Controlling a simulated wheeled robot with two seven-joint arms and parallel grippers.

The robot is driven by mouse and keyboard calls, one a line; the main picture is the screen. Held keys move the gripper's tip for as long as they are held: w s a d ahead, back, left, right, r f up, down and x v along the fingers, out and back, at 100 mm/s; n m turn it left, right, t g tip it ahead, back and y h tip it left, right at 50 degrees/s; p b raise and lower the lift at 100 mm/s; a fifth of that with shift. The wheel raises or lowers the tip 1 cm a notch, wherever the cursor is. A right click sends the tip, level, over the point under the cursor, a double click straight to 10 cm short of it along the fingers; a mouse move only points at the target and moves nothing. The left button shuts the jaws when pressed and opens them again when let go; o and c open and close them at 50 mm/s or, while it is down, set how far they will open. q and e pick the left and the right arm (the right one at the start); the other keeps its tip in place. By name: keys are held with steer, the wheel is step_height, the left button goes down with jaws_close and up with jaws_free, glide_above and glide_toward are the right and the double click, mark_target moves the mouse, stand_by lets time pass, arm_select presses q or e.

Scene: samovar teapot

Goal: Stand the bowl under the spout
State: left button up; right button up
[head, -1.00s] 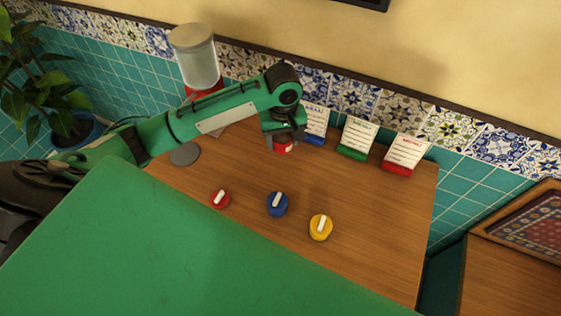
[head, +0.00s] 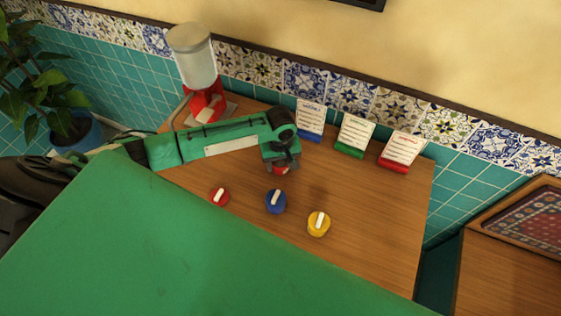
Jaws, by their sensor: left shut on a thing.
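A dispenser with a clear jar (head: 193,55) on a red base (head: 207,103) stands at the table's back left. A pale piece at the front of the base looks like its spout; my arm partly covers the area below it. My left gripper (head: 282,163) points down over the middle of the table, to the right of the dispenser. It is shut on a small red thing (head: 281,170), seemingly the bowl, mostly hidden by the fingers. I cannot tell whether it touches the table. My right gripper is out of view.
Red (head: 219,196), blue (head: 276,201) and yellow (head: 319,224) round pieces with white tops sit in front of the gripper. Cards in blue (head: 310,118), green (head: 354,136) and red (head: 401,151) holders stand along the back. The right part of the wooden table (head: 380,210) is clear.

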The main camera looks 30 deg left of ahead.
arm_select(q)
steer(key=shift+f, duration=0.1)
steer(key=o, duration=1.1)
